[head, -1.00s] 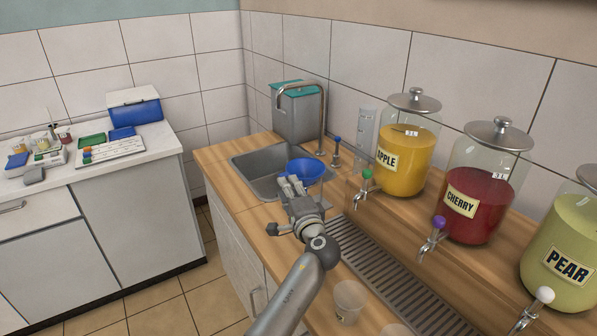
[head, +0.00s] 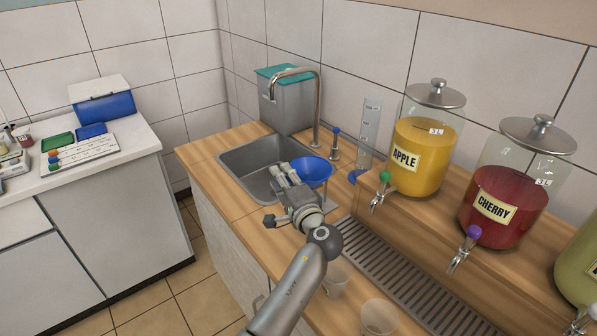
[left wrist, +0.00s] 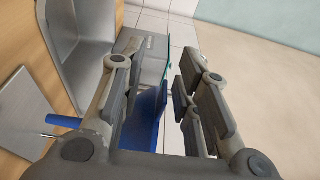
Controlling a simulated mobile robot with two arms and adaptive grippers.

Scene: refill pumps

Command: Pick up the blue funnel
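The blue funnel (head: 313,172) is at the right edge of the sink in the head view, wide mouth up. Its lower part is hidden behind my left gripper. My left gripper (head: 284,172) is at the funnel's left side, its fingers pointing toward the back. In the left wrist view the funnel (left wrist: 146,122) shows as a blue shape beside the left finger, with a clear gap to the right finger. The fingers of the left gripper (left wrist: 160,95) are spread apart. I cannot tell whether one touches the funnel. My right gripper is not in view.
The sink (head: 245,165) with its curved faucet (head: 317,105) and a grey bin (head: 290,103) lie behind. Apple (head: 423,150) and cherry (head: 505,205) dispensers stand right. Clear cups (head: 380,316) stand at the front. A measuring cylinder (head: 369,130) is near the wall.

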